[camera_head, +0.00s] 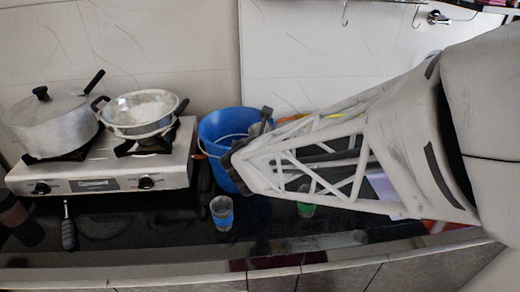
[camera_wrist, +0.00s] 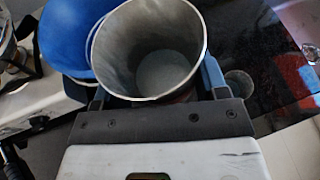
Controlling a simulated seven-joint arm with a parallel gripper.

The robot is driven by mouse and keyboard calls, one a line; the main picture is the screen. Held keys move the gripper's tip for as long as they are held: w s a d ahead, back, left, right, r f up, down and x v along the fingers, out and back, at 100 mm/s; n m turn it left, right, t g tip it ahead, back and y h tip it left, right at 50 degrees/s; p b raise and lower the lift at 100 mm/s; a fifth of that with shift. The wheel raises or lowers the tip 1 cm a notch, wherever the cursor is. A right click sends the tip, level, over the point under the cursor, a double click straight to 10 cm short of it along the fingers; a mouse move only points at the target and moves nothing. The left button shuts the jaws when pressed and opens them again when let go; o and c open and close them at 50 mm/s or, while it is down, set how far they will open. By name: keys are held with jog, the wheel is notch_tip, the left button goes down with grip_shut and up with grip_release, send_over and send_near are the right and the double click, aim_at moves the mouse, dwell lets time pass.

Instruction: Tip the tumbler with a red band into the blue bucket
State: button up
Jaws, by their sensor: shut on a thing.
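My gripper (camera_head: 250,140) is shut on a grey metal tumbler (camera_wrist: 122,55), whose wide mouth faces the camera between the two fingers in the wrist view. Only a small reddish patch shows low on its outside; most of its band is hidden. In the wrist view the bucket (camera_wrist: 62,42) is behind and left of the tumbler. I cannot tell what the tumbler holds.
A blue-banded tumbler (camera_head: 222,213) stands in front of the bucket. A green tumbler (camera_head: 306,208) stands under my arm. At left, a stove (camera_head: 110,172) carries a lidded pot (camera_head: 50,122) and a pan (camera_head: 140,118). A dark-handled tool (camera_head: 68,232) lies before it.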

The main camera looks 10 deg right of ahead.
jog(key=w+r, duration=1.1)
jog(key=w, duration=0.4)
jog(key=shift+a, duration=0.25)
jog(key=shift+f+n, duration=0.2)
jog(key=shift+n, duration=0.1)
notch_tip(320, 180, down, 6)
jog(key=d+n+g+h, duration=0.1)
jog(key=n+g+h, duration=0.1)
jog(key=n+h, duration=0.2)
jog(key=shift+s+d+f+n, duration=0.15)
jog(key=shift+s+d+n, duration=0.2)
jog(key=shift+n, duration=0.35)
jog(key=shift+f, duration=0.1)
jog(key=shift+f+n+h, duration=0.3)
jog(key=shift+n+h, duration=0.3)
jog(key=shift+n, duration=0.1)
jog(key=shift+a+f+n+h, duration=0.1)
jog(key=shift+f+n+h, duration=0.15)
jog(key=shift+n+h, duration=0.5)
dwell(0.9)
